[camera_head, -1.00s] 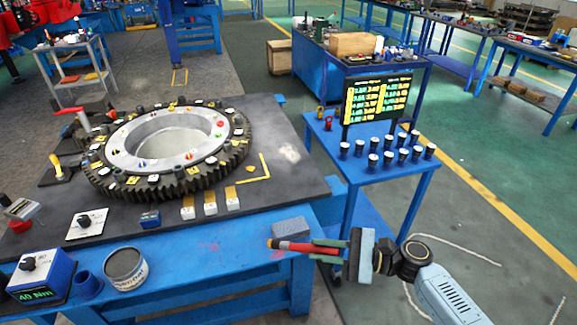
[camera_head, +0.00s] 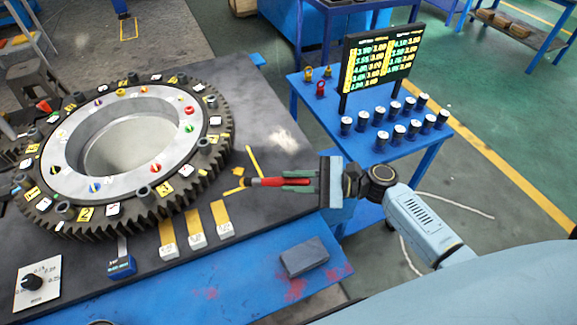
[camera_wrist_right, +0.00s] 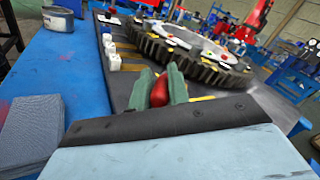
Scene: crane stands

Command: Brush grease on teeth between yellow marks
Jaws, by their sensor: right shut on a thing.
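My right gripper (camera_head: 300,182) is shut on a red-handled brush (camera_head: 268,182). The brush points left, its dark tip near the yellow corner mark on the dark table top. In the right wrist view the red handle (camera_wrist_right: 159,92) sits between the green fingers. The large dark toothed ring gear (camera_head: 190,192) lies on the table, left of the brush tip and apart from it. Its rim carries yellow and white tags. The yellow marks (camera_head: 254,162) on the table are beside the gear. My left gripper is not in view. The grease pot (camera_wrist_right: 58,20) appears to be the grey tin in the wrist view.
A grey block (camera_head: 304,257) lies on the blue table edge (camera_head: 250,285). White-ended yellow strips (camera_head: 195,228) lie before the gear. A blue side table (camera_head: 400,165) holds several dark cylinders (camera_head: 413,128) and a display board (camera_head: 378,68).

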